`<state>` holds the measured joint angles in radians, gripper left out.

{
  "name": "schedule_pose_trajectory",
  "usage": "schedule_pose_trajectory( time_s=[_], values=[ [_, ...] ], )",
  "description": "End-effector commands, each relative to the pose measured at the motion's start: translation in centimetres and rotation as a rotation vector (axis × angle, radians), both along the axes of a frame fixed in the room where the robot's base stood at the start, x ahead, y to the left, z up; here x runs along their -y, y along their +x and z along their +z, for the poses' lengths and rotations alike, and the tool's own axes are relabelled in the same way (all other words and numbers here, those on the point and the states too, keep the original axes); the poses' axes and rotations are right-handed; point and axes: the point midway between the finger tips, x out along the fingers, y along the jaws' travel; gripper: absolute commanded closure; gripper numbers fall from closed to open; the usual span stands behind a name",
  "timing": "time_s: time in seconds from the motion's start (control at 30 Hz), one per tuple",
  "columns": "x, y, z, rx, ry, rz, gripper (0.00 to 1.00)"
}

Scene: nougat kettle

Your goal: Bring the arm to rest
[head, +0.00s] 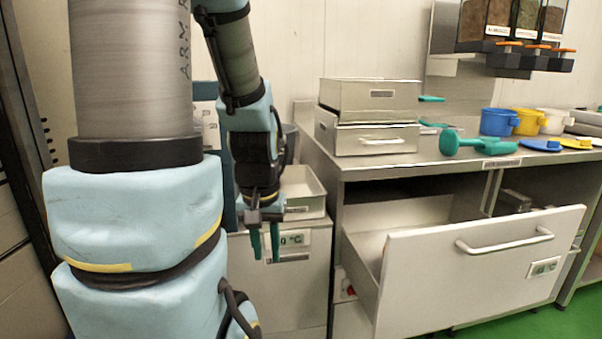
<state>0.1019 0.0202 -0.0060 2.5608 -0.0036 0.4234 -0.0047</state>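My gripper (265,243) hangs at the end of my arm, left of the middle in the head view. Its two green fingers point down and stand apart, with nothing between them. It is in front of a low cabinet with a small temperature display (291,239). The fingertips appear clear of the cabinet front, though the exact distance cannot be told. My large blue and grey arm links fill the left side and hide what is behind them.
A large white drawer (480,272) stands pulled out at the right, under the steel counter (380,163). Two stacked metal boxes (372,99), a green scoop-like tool (475,143) and blue (494,122) and yellow (528,122) cups are on the counter. Dispensers (512,25) hang above. Green floor shows at lower right.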

Motion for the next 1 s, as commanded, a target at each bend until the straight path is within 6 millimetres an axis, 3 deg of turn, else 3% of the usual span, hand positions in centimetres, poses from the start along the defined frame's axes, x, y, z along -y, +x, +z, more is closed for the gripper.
schedule_pose_trajectory(
  time_s=[0.03, 0.2, 0.4, 0.5, 0.7, 1.0],
  values=[
    [0.0, 0.0, 2.8, 0.001, 0.000, 0.000, 0.70],
    [0.0, 0.0, 8.2, 0.001, 0.000, 0.000, 0.70],
    [0.1, 0.0, 13.9, 0.001, -0.001, 0.000, 0.70],
    [0.1, 0.1, 15.8, 0.001, -0.001, 0.000, 0.70],
    [0.1, 0.1, 17.4, 0.001, -0.001, 0.000, 0.70],
    [0.1, 0.1, 17.2, 0.002, -0.001, 0.000, 0.70]
  ],
)
